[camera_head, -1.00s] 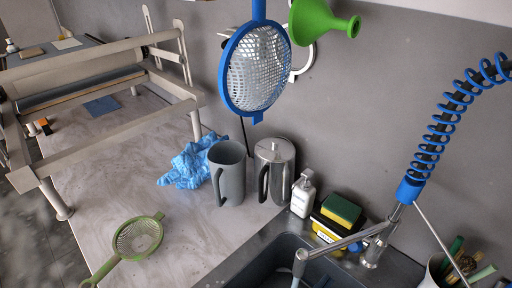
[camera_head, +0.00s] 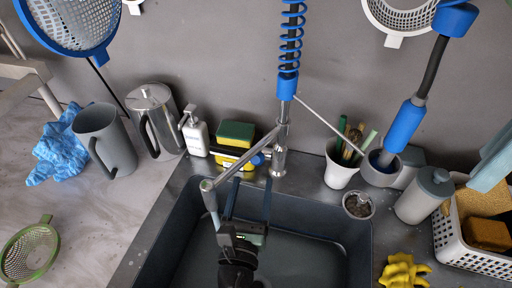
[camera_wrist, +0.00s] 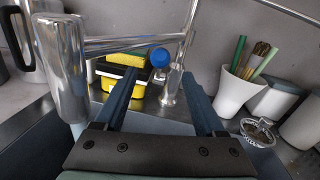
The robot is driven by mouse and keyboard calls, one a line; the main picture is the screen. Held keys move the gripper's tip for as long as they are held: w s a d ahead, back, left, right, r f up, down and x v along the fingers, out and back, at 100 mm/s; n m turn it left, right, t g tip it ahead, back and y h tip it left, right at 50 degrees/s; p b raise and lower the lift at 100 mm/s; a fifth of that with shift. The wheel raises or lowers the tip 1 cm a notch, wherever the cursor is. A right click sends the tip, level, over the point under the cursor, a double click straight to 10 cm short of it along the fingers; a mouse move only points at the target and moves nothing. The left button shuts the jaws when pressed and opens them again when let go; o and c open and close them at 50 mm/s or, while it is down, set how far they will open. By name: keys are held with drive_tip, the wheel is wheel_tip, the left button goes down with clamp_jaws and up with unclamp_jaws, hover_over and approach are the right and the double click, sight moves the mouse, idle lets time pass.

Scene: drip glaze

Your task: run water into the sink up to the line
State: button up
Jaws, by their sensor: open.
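The dark grey sink (camera_head: 182,230) is at the bottom centre of the head view. I cannot make out a fill line or tell whether water is in it. The chrome tap (camera_head: 280,150) stands at its back edge, with a spout arm (camera_head: 240,160) reaching forward left to a downward outlet (camera_head: 210,203). A blue round knob (camera_wrist: 160,57) shows beside the tap in the wrist view. My gripper (camera_head: 249,186) is open and empty over the sink. Its fingers (camera_wrist: 158,82) point towards the tap base, with the knob visible between them.
A soap bottle (camera_head: 195,133) and a green and yellow sponge (camera_head: 235,134) stand left of the tap. A grey jug (camera_head: 105,140) stands left.

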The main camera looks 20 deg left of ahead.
sight(262, 156)
drive_tip(key=w, duration=0.3)
drive_tip(key=w+a, duration=0.1)
drive_tip(key=w, duration=0.7)
drive_tip(key=shift+w+a, duration=0.2)
drive_tip(key=shift+w, duration=0.05)
clamp_jaws()
idle(1.0)
